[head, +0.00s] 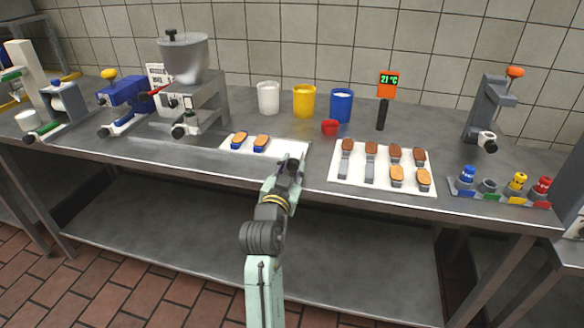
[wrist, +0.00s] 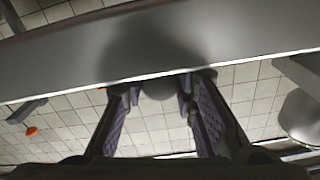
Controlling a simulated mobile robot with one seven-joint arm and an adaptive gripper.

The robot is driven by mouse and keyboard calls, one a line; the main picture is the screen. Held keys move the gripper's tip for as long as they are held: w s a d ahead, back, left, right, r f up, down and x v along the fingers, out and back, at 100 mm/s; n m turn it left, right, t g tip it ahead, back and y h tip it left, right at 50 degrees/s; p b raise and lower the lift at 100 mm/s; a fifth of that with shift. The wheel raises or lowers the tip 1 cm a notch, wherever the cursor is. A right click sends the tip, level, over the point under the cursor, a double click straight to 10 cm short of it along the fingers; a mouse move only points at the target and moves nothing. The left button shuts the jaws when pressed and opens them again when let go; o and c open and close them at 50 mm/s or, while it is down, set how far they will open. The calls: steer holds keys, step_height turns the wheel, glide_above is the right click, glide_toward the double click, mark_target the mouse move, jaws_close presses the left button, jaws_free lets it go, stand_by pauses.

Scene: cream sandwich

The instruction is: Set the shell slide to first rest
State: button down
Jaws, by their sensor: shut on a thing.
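My gripper (head: 290,166) is at the counter's front edge, over the near right corner of a small white board (head: 228,145). In the wrist view my gripper (wrist: 160,93) has its two fingers on either side of a grey rounded thing (wrist: 160,87) and is shut on it. I cannot tell whether this is the shell slide. The fingers and my arm hide much of it in the head view. Two brown-topped shells with blue bases (head: 261,142) lie on the small white board. No part is clearly marked as the first rest.
A larger white board (head: 335,180) to the right bears several brown-topped pieces. A grey hopper machine (head: 186,62) stands left. White (head: 268,98), yellow (head: 304,100) and blue (head: 341,105) cups stand behind. A grey stand with an orange knob (head: 515,72) is at the right.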

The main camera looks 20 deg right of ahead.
mark_target(239, 168)
stand_by(0.4)
steer(key=w+a+b, duration=0.2)
steer(key=a, duration=0.2)
steer(key=w+a+b, duration=0.2)
steer(key=w+a, duration=0.1)
steer(key=a, duration=0.1)
steer(key=w+a+b, duration=0.2)
steer(key=w+a, duration=0.1)
steer(key=a, duration=0.1)
steer(key=shift+w+a, duration=0.2)
steer(key=c, duration=1.3)
jaws_free()
steer(key=shift+d, duration=0.1)
steer(key=shift+c, duration=0.2)
steer(key=shift+o, duration=0.2)
steer(key=v, duration=1.2)
